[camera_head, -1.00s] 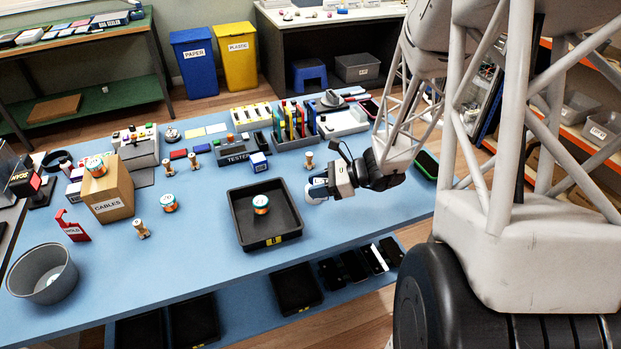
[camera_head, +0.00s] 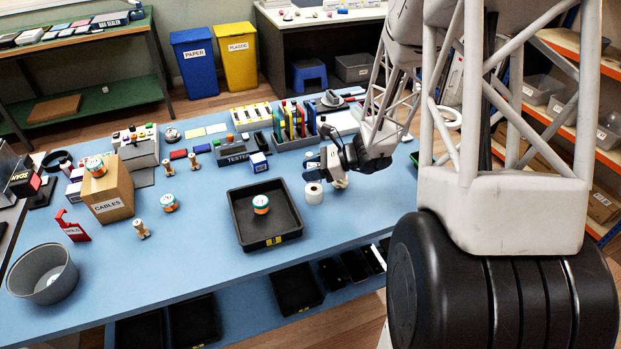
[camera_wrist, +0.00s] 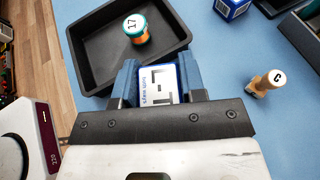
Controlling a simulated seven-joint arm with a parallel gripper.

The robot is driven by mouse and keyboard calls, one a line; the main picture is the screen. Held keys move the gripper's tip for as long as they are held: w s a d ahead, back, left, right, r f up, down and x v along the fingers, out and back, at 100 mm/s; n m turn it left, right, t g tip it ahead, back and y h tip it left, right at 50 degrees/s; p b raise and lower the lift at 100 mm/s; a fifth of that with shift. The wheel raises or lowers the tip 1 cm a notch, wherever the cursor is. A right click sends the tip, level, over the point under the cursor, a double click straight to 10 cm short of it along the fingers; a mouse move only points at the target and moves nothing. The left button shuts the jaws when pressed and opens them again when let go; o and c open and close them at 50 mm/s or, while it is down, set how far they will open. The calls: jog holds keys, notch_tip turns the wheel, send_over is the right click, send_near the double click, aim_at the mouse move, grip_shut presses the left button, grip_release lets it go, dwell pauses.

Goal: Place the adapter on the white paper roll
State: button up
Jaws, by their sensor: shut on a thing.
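My gripper (camera_wrist: 160,82) is shut on a white and blue boxy piece with a printed label, which appears to be the adapter (camera_wrist: 158,84). In the head view my gripper (camera_head: 318,165) is above the blue table, right of the black tray. The white paper roll (camera_head: 314,193) stands upright on the table, just below my gripper in the picture. Its top is bare, and the held piece is not on it. I cannot make out the roll in the wrist view.
The black tray (camera_head: 247,236) holds an orange and teal spool (camera_head: 261,204). A blue and white box (camera_head: 259,161) stands behind the tray. A wooden peg marked C (camera_wrist: 266,83) stands near my gripper. The tool rack (camera_head: 296,126) is farther back.

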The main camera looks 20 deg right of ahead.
jog(key=shift+f, duration=1.75)
jog(key=shift+f, duration=0.1)
jog(key=o, duration=0.9)
jog(key=v, duration=1.2)
jog(key=shift+s, duration=0.1)
